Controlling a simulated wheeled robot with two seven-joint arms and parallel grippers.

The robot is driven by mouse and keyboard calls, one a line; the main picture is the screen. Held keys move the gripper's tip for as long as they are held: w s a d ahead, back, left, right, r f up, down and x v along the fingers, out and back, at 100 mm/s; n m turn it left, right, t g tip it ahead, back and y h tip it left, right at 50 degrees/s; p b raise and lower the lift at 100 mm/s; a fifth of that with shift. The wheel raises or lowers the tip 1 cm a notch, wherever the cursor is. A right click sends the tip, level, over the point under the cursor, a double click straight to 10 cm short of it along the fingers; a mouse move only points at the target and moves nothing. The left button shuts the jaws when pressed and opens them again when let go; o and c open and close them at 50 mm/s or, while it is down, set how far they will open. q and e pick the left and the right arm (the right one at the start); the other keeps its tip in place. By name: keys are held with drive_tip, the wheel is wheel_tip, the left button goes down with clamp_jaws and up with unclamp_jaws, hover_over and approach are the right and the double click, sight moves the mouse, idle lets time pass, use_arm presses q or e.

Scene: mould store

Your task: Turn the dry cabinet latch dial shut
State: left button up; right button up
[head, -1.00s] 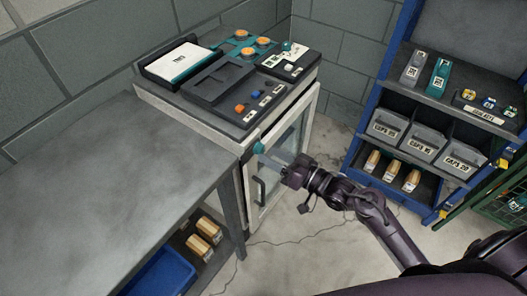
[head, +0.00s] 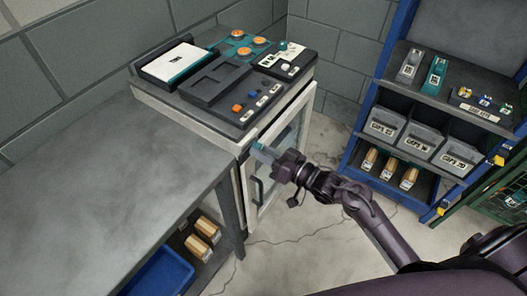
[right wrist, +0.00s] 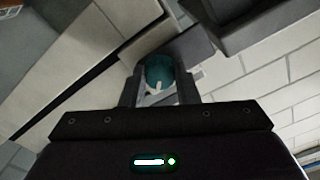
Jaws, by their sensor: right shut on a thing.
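The dry cabinet (head: 301,107) is a pale-framed unit with a glass door, standing past the end of the grey bench. Its dark door handle (head: 257,191) is low on the door's left side. The teal latch dial (right wrist: 160,70) shows between the fingers in the right wrist view, with a small pale mark on its lower part. My right gripper (head: 267,152) is at the cabinet's upper front and is shut on the dial, one finger on each side. In the head view the fingers largely hide the dial. My left gripper is out of view.
The cabinet top holds a black tray with a white block (head: 176,63), orange knobs and small labelled parts. The grey bench (head: 115,165) is bare on top. A blue rack (head: 371,115) with labelled bins stands right.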

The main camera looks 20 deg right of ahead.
drive_tip(key=shift+n+b, duration=1.2)
drive_tip(key=shift+n, duration=7.7)
drive_tip(key=o, duration=1)
drive_tip(key=shift+d, duration=0.15)
